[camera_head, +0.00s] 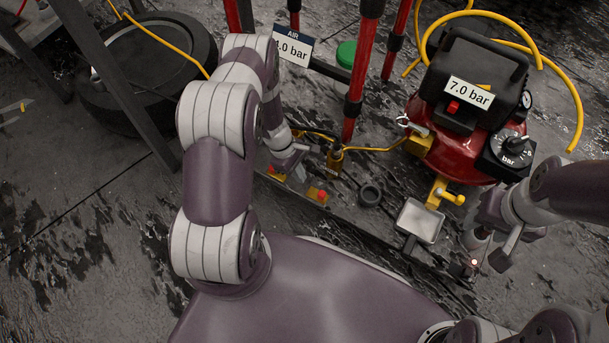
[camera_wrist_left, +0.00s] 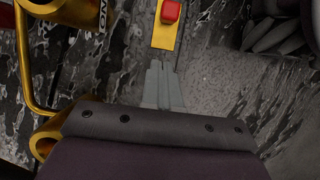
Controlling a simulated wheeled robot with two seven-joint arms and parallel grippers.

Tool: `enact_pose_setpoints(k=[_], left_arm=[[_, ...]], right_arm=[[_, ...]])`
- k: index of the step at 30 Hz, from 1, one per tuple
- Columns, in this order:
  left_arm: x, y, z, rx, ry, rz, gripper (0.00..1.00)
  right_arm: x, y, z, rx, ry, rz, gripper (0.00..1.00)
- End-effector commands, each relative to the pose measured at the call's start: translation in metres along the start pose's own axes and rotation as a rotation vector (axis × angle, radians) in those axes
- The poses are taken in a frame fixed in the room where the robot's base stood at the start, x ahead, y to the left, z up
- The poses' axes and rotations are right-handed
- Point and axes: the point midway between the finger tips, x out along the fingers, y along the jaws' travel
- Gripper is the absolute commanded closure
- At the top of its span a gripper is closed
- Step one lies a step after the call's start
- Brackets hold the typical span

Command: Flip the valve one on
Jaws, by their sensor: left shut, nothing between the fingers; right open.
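Two small yellow valves with red knobs sit low by the frame bar in the head view. One valve (camera_head: 318,194) is in plain view, and the other (camera_head: 276,173) is partly hidden by my left gripper (camera_head: 283,168). I cannot tell which is valve one. In the left wrist view, a yellow valve with a red knob (camera_wrist_left: 166,28) lies just beyond the fingertips. My left gripper (camera_wrist_left: 162,68) is shut and empty, with a small apparent gap to that valve. My right gripper (camera_head: 490,262) is open and empty near the small grey plate.
A red compressor (camera_head: 450,150) reading 7.0 bar stands at the right with yellow hose (camera_head: 575,100) around it. Red posts (camera_head: 362,75), an AIR sign (camera_head: 292,47) and a brass fitting (camera_head: 334,160) stand near my left gripper. A tyre (camera_head: 150,70) lies at the left.

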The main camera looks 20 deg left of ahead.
Motion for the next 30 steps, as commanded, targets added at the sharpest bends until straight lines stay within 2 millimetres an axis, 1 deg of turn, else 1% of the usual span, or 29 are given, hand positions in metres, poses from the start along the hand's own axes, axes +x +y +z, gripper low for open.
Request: enact_pose_setpoints(k=[1, 3, 6, 10, 15, 30], left_arm=[[-0.024, 0.001, 0.004, -0.001, 0.001, 0.004, 1.00], [-0.040, 0.001, 0.004, 0.000, 0.001, 0.003, 1.00], [-0.059, 0.001, 0.004, -0.001, 0.000, 0.002, 1.00], [-0.075, 0.001, 0.003, 0.001, 0.001, 0.002, 1.00], [-0.082, 0.000, 0.002, 0.000, 0.000, 0.001, 1.00], [-0.082, 0.001, 0.001, 0.001, 0.000, 0.001, 1.00]], right_arm=[[-0.020, 0.000, -0.003, 0.000, 0.002, 0.000, 0.50], [-0.029, 0.000, -0.004, 0.000, 0.002, 0.000, 0.50], [-0.040, 0.000, -0.005, 0.000, 0.002, 0.000, 0.50], [-0.048, 0.000, -0.006, 0.000, 0.002, 0.000, 0.50], [-0.050, 0.000, -0.006, 0.000, 0.001, 0.000, 0.50], [-0.050, 0.000, -0.006, 0.000, 0.001, 0.000, 0.50]])
